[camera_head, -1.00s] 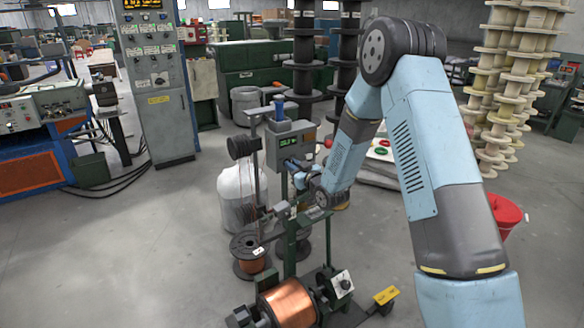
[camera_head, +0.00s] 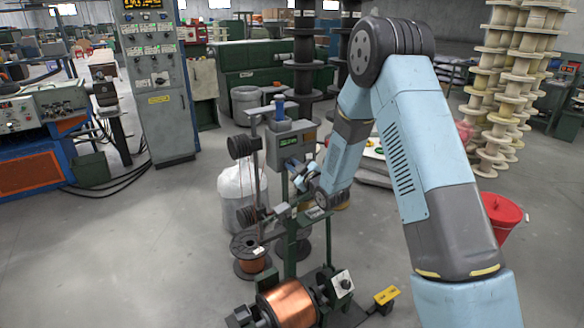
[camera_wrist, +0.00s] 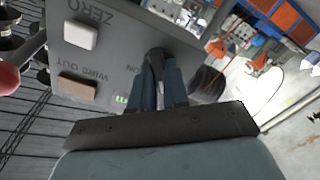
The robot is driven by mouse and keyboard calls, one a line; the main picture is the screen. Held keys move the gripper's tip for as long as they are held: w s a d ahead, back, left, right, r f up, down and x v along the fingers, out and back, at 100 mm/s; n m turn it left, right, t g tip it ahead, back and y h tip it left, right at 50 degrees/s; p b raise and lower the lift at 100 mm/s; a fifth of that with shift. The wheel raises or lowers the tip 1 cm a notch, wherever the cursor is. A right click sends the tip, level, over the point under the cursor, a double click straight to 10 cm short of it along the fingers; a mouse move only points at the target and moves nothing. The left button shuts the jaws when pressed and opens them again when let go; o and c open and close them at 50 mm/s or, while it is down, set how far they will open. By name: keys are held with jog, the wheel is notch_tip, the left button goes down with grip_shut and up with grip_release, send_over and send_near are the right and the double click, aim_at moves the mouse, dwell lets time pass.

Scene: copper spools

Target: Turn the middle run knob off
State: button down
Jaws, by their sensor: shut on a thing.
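A grey control box (camera_head: 292,146) with a small green display sits on the green winding stand. In the head view my gripper (camera_head: 299,172) is at the box's lower right, and the knob cannot be made out there. The knob's exact setting and any off marking are hidden.
A copper-wound spool (camera_head: 288,303) lies low on the stand, with a smaller spool (camera_head: 249,255) behind it. A tall grey cabinet (camera_head: 158,85) stands at left. A red bucket (camera_head: 502,213) is right of my arm.

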jog(key=shift+s+a+f, duration=0.1)
jog(key=shift+s+f, duration=0.05)
jog(key=c, duration=1.4)
grip_release()
jog(key=shift+o, duration=1.4)
jog(key=v, duration=1.3)
jog(key=shift+s+d, duration=0.25)
jog(key=shift+d, duration=0.1)
